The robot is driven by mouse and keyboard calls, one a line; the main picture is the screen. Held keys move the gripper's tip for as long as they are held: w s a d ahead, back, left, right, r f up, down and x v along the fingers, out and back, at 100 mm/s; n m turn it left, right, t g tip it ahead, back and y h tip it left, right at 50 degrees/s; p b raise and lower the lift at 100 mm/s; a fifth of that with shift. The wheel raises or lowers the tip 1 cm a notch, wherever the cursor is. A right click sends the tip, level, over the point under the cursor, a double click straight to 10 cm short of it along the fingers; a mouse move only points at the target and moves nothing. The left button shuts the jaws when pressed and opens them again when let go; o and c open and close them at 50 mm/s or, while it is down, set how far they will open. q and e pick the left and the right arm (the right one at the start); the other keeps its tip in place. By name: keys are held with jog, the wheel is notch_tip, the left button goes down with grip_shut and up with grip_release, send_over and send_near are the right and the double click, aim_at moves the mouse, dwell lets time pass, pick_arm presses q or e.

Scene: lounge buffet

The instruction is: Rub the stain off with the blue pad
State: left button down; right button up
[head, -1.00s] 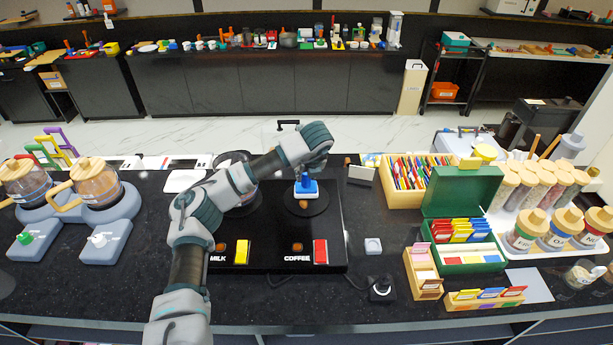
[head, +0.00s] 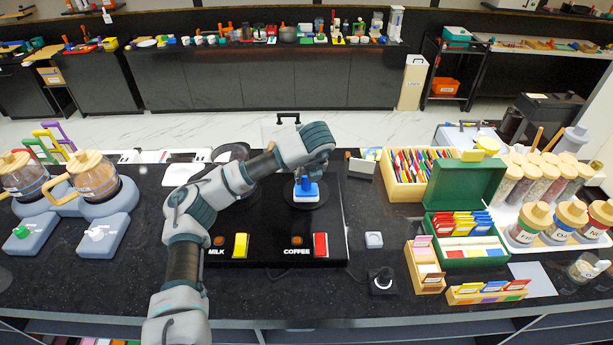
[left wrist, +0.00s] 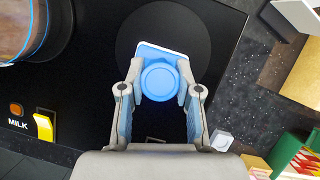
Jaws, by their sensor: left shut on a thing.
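The blue pad (head: 306,191) has a blue round knob and a white edge underneath. It sits on the dark round right-hand plate (head: 322,202) of the black warmer, behind the COFFEE label. My left gripper (head: 306,178) reaches over from the left and is shut on the pad's knob. In the left wrist view the pad (left wrist: 160,82) is between the two fingers, over the plate (left wrist: 205,40). No stain can be made out; whatever is under the pad is hidden. My right gripper is not in view.
A glass jug (left wrist: 20,25) stands on the left plate, partly behind my arm in the head view. Yellow (head: 240,246) and red (head: 320,245) switches are at the warmer's front. A green box (head: 465,190) and card holders stand to the right.

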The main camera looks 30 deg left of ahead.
pick_arm(q)
jog(key=shift+w+a+f+p, duration=0.15)
jog(key=shift+w+a, duration=0.2)
jog(key=shift+w, duration=0.25)
jog(key=shift+w+a+r+p, duration=0.1)
jog(key=shift+w+a, duration=0.25)
jog(key=shift+w, duration=0.2)
jog(key=shift+w+a+f+p, duration=0.15)
jog(key=shift+w+a, duration=0.2)
jog(key=shift+w, duration=0.25)
jog(key=shift+s+d, duration=0.1)
jog(key=shift+s+d+f+b, duration=0.1)
jog(key=shift+s+d+b, duration=0.2)
jog(key=shift+s+b, duration=0.25)
jog(key=shift+s+d+b, duration=0.15)
jog(key=shift+s+d, duration=0.2)
jog(key=shift+s, duration=0.25)
jog(key=shift+s+d+b, duration=0.15)
jog(key=shift+s+d, duration=0.2)
jog(key=shift+s, duration=0.25)
jog(key=shift+r, duration=0.2)
